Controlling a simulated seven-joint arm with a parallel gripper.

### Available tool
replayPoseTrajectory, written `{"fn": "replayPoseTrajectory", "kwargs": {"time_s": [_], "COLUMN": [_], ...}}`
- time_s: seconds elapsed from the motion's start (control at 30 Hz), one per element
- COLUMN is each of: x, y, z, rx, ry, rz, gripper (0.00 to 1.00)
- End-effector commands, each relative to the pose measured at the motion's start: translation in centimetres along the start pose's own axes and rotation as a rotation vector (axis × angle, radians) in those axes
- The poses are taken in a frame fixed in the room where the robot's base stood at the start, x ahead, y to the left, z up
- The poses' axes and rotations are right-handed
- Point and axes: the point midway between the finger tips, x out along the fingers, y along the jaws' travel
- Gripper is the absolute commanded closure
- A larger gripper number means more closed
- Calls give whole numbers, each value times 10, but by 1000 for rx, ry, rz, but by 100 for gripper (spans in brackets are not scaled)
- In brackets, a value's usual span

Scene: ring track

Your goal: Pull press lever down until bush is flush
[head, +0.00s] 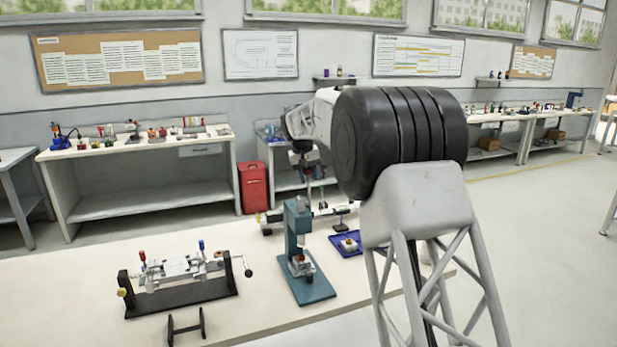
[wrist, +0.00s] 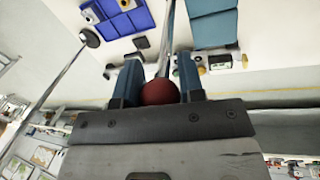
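The teal press (head: 297,245) stands on the table, its base plate towards the front edge. A small metal part (head: 301,266) sits under its ram; I cannot tell how deep the bush is seated. My gripper (head: 308,172) is above the press head. In the wrist view the lever's red ball knob (wrist: 160,92) lies between the two blue fingers of my gripper (wrist: 160,88), which appear to touch it on both sides. The grey lever rod (wrist: 168,42) runs away from the knob towards the press (wrist: 212,25).
A blue tray (head: 342,251) with a small part lies right of the press. A black fixture with clamps and a crank (head: 180,280) stands left. A small black stand (head: 186,325) is at the front. Bare tabletop (head: 60,290) lies at far left.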

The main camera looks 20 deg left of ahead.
Motion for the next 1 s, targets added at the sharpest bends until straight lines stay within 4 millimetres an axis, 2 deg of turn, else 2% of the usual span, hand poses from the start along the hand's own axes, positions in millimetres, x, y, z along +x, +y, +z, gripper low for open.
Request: {"fn": "replayPoseTrajectory", "kwargs": {"time_s": [0.03, 0.13, 0.57, 1.0], "x": [0, 0, -1, -3], "y": [0, 0, 1, 5], "z": [0, 0, 3, 20], "rx": [0, 0, 4, 26], "ry": [0, 0, 21, 135], "rz": [0, 0, -4, -27], "gripper": [86, 100, 100, 100]}}
